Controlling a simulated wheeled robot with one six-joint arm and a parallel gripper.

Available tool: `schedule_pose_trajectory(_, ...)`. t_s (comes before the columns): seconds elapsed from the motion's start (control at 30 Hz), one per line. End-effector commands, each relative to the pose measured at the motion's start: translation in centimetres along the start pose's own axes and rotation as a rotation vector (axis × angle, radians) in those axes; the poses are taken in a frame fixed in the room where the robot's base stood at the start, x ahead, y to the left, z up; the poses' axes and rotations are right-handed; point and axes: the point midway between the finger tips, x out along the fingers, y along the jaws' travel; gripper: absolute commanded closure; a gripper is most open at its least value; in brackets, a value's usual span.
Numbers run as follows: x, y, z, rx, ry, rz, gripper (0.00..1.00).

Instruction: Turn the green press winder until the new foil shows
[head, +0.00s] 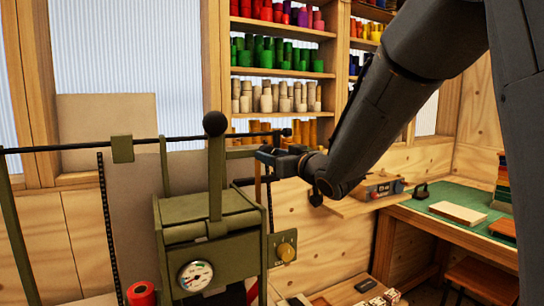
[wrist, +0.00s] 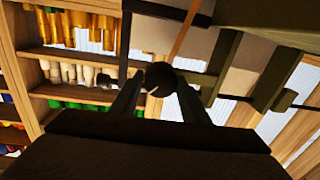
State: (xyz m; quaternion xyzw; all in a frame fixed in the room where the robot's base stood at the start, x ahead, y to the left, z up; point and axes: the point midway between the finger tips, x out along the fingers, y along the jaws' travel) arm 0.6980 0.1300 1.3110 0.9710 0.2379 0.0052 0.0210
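The green press (head: 210,225) stands left of centre in the head view, with a black-ball lever (head: 215,160) upright and a round gauge (head: 195,276) on its front. A yellowish knob plate (head: 284,247) is on its right side. A dark rod (head: 60,147) runs across behind it and ends in a small black knob (head: 286,132). My gripper (head: 264,155) points left, just right of the press top. In the wrist view its fingers (wrist: 160,92) are apart, with a dark ball (wrist: 160,76) between or beyond the tips; I cannot tell if they touch it.
A red foil roll (head: 141,293) is at lower left. Shelves (head: 280,72) of coloured rolls stand behind. A wall shelf (head: 365,200) holds a small box, and a green-topped workbench (head: 450,212) is at right. A thin orange stick (wrist: 186,32) is close to my gripper.

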Motion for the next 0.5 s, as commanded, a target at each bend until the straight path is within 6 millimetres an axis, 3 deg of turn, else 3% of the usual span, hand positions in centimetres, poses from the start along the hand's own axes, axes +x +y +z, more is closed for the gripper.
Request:
schedule_pose_trajectory(0.23, -0.02, 0.01, 0.02, 0.05, 0.003, 0.001, 0.81)
schedule_pose_trajectory(0.5, -0.02, -0.01, 0.02, 0.313, 0.026, 0.001, 0.81)
